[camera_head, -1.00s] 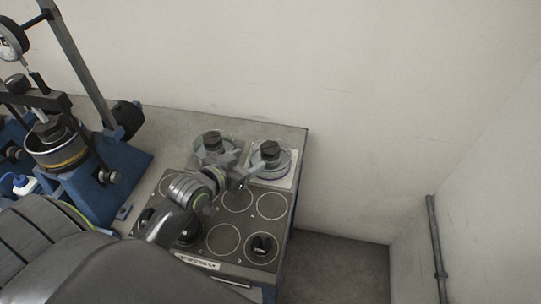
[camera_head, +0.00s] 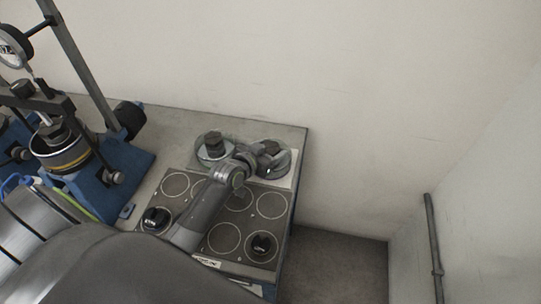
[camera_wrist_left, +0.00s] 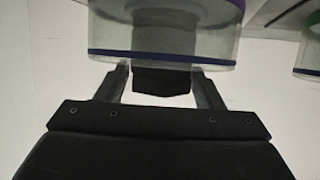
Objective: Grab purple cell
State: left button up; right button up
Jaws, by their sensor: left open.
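The purple cell (camera_wrist_left: 110,40) is a clear round cell with a purple band at one edge, a blue band at the other and a dark knob (camera_wrist_left: 163,82). In the wrist view my left gripper (camera_wrist_left: 162,78) is open, with one finger on each side of the knob. Whether the fingers touch it cannot be told. In the head view my left gripper (camera_head: 256,156) is at the back right cell (camera_head: 284,160) and partly hides it; no purple shows there.
Another clear cell (camera_head: 213,150) stands at the back left; a cell with a green band (camera_wrist_left: 308,55) shows in the wrist view. A dark plate with circles (camera_head: 268,206) holds dark knobbed pieces (camera_head: 262,245). A blue-based press (camera_head: 105,180) stands left. Walls are behind and right.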

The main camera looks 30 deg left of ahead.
pick_arm(q)
jog(key=shift+w+f, duration=0.15)
jog(key=shift+w, duration=0.15)
grip_shut()
jog(key=shift+r, duration=0.2)
